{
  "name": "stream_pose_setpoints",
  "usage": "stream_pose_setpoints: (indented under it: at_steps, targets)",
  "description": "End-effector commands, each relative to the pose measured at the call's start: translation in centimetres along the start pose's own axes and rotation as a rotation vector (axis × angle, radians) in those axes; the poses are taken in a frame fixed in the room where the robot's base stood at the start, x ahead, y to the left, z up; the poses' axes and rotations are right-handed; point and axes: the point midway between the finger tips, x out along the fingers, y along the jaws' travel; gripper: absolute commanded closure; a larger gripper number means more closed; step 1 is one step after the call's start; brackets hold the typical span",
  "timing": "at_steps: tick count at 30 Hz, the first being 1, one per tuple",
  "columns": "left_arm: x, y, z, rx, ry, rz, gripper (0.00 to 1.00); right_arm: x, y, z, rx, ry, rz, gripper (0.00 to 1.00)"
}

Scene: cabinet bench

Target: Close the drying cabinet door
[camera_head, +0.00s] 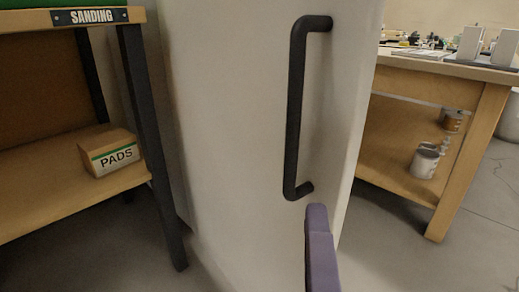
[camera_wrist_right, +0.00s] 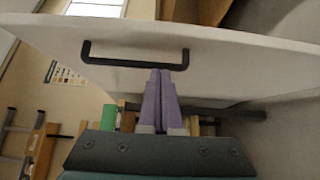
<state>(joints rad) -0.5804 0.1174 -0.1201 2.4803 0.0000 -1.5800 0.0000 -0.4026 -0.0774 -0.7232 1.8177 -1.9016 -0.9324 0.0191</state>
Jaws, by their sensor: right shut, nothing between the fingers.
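The drying cabinet door is the large white panel (camera_head: 235,130) that fills the middle of the head view; it also spans the top of the wrist view (camera_wrist_right: 235,60). Its black bar handle (camera_head: 296,110) runs upright on it and shows in the wrist view too (camera_wrist_right: 120,62). My right gripper (camera_head: 317,208) is just below the handle's lower end in the head view. In the wrist view its purple fingers (camera_wrist_right: 160,74) are together and empty, with the tips overlapping the handle bar; I cannot tell whether they touch it. My left gripper is out of view.
A shelf unit with a SANDING sign (camera_head: 89,16) and a PADS box (camera_head: 111,153) stands left of the door. A wooden workbench (camera_head: 450,68) with cans (camera_head: 425,161) below stands at the right. Bare floor (camera_head: 385,255) shows at the lower right.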

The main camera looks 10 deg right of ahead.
Motion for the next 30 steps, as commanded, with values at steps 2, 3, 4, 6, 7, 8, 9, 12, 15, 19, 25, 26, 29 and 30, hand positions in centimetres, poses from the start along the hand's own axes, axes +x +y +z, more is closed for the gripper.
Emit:
stream_pose_setpoints:
  at_steps: [2, 3, 4, 6, 7, 8, 9, 12, 15, 19, 25, 26, 29, 30]
  targets:
    - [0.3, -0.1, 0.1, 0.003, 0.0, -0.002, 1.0, 1.9, 0.0, 0.0, 0.003, -0.002, 0.004, 1.0]
    - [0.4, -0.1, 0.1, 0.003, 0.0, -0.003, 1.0, 2.8, 0.0, 0.0, 0.002, -0.003, 0.003, 1.0]
    - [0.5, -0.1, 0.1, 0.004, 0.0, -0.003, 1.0, 3.4, -0.1, 0.0, 0.003, -0.002, 0.003, 1.0]
    - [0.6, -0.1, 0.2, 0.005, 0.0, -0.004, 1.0, 4.7, 0.0, 0.0, 0.002, -0.002, 0.002, 1.0]
    - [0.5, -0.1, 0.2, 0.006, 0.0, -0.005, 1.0, 5.1, 0.0, 0.4, 0.001, -0.002, 0.001, 1.0]
    - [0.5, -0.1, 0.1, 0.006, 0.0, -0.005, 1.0, 5.4, 0.0, 0.8, -0.001, -0.002, 0.0, 1.0]
    - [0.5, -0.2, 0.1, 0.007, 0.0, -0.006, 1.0, 5.8, 0.0, 1.3, 0.0, -0.002, 0.0, 1.0]
    - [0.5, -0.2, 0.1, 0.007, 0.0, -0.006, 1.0, 6.6, 0.0, 2.1, 0.0, 0.0, 0.0, 1.0]
    - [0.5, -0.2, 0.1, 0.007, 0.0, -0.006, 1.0, 7.1, -0.1, 2.6, 0.0, -0.001, -0.001, 1.0]
    - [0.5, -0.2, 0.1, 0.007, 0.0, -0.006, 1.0, 7.4, -0.1, 2.8, 0.001, 0.001, -0.002, 1.0]
    - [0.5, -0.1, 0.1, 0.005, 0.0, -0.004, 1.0, 7.4, -0.1, 2.8, 0.001, 0.0, -0.002, 1.0]
    - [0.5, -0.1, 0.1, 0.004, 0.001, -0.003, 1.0, 7.4, -0.1, 2.8, 0.001, 0.0, -0.002, 1.0]
    - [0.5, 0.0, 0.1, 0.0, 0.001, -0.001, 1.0, 7.4, -0.1, 2.9, 0.001, 0.001, -0.002, 1.0]
    - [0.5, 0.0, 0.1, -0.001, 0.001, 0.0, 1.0, 7.5, -0.1, 3.0, 0.0, 0.003, -0.001, 1.0]
